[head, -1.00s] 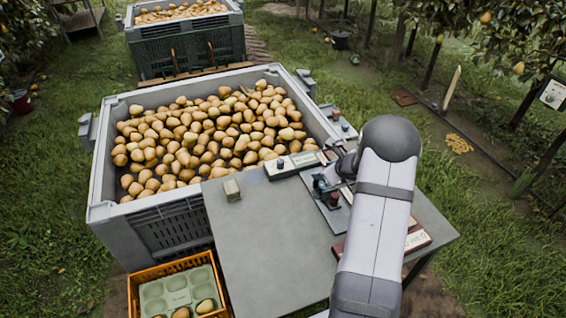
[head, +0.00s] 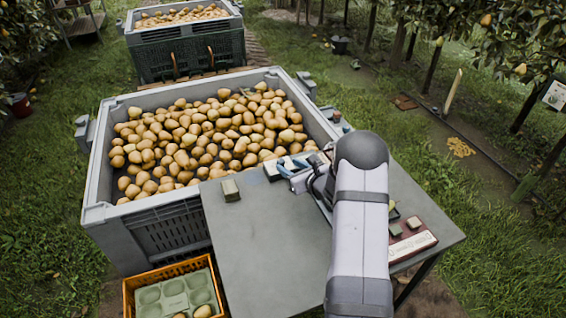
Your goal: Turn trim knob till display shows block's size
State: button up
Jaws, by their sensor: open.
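A pale strip (head: 319,158), perhaps the device's display face, shows just beyond the gripper; no reading is legible. A grey-green block (head: 230,190) sits on the table's back left, left of the gripper and apart from it.
The grey table (head: 262,245) is clear at front left. A dark red board (head: 412,247) with small blocks lies at the right. A bin (head: 97,170) full of pears adjoins the table's back. An orange crate (head: 128,297) with a green tray stands front left.

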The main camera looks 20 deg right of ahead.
aim_at(281, 161)
jog(key=shift+p+x, duration=0.5)
jog(key=shift+x, duration=2.3)
jog(key=c, duration=1.1)
jog(key=shift+o, duration=0.2)
jog(key=shift+w+n+y+b, duration=0.1)
jog(key=shift+n+y+b, duration=0.2)
jog(key=shift+y, duration=0.1)
jog(key=shift+d+n+y+b, duration=0.1)
jog(key=shift+n+y+b, duration=0.3)
jog(key=shift+y, duration=0.1)
